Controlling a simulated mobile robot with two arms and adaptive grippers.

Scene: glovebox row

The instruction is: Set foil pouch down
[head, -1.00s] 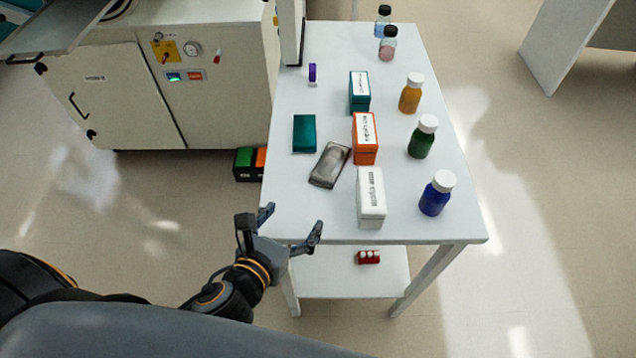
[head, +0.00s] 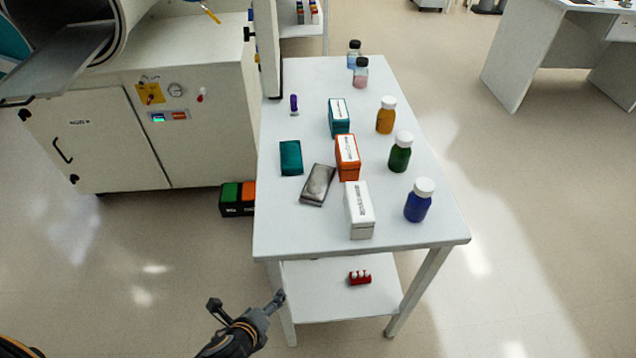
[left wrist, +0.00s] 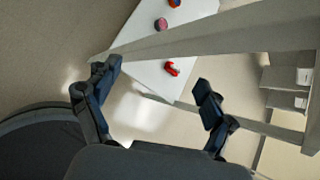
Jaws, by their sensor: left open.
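The foil pouch (head: 317,185), a grey shiny flat packet, lies flat on the white table (head: 300,232) in the head view. It sits left of the orange box and in front of the teal packet, apart from both. My left gripper (head: 246,304) is below and left of the table's front edge, well away from the pouch. In the left wrist view the left gripper (left wrist: 155,92) is open, with nothing between its fingers. The pouch cannot be made out in the wrist view. My right gripper is not in view.
A teal packet (head: 291,157), teal box (head: 339,118), orange box (head: 347,157) and white box (head: 359,210) stand near the pouch. Several bottles, including a blue one (head: 418,201), line the right side. The glovebox cabinet (head: 120,130) stands left.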

